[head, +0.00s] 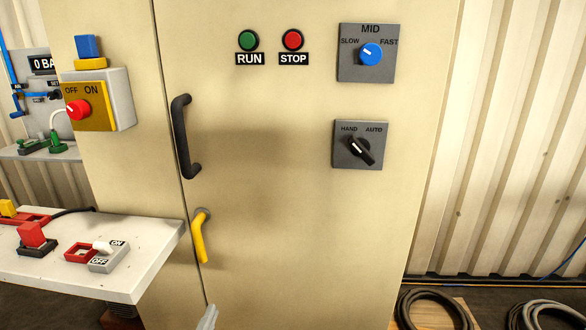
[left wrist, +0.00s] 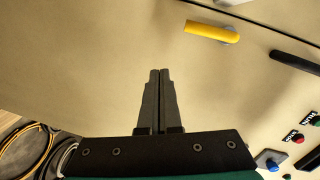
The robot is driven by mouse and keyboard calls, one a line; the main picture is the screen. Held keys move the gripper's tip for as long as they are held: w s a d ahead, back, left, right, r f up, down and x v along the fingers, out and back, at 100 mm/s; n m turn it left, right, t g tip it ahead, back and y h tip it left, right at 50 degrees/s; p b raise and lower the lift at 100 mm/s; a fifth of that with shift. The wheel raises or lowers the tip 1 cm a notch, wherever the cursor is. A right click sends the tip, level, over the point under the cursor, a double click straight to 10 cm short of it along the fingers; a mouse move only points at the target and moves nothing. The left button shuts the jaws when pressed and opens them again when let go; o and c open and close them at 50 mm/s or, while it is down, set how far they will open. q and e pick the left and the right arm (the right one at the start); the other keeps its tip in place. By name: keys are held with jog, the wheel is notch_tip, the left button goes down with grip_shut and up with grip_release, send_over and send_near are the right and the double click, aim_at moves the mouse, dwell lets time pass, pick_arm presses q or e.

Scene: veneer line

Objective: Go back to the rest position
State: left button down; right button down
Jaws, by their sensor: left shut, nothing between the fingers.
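My left gripper (left wrist: 160,72) is shut and empty in the left wrist view, its two dark fingers together in front of the beige cabinet face. In the head view only a small grey piece, seemingly its tip (head: 208,318), shows at the bottom edge, below the yellow handle. The yellow handle (head: 199,240) hangs down on the cabinet; it also shows in the left wrist view (left wrist: 207,31), above and right of the fingers and apart from them. My right gripper is in neither view.
The beige cabinet (head: 270,200) carries a black door handle (head: 181,140), a green RUN button (head: 249,40), a red STOP button (head: 293,40), a blue speed knob (head: 371,54) and a HAND/AUTO switch (head: 361,150). A white table (head: 140,262) stands left. Coiled hoses (head: 432,309) lie at right.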

pick_arm(q)
jog(key=s+f+n+g, duration=0.2)
jog(key=s+f, duration=0.1)
jog(key=f, duration=0.6)
jog(key=s+f+n+g, duration=0.2)
jog(key=s+f+g, duration=0.1)
jog(key=f, duration=0.6)
jog(key=s+f+n+g, duration=0.2)
jog(key=s+f+g, duration=0.1)
jog(key=s+f, duration=0.4)
jog(key=s+a+f+n+g, duration=0.1)
jog(key=s+f+n+g, duration=0.2)
jog(key=s+f, duration=0.4)
jog(key=s+a+f+n+g, duration=0.1)
jog(key=s+f, duration=0.7)
jog(key=s, duration=0.8)
jog(key=shift+s+a+n+g, duration=0.25)
jog(key=shift+s+n+g, duration=0.1)
jog(key=shift+n+g, duration=0.7)
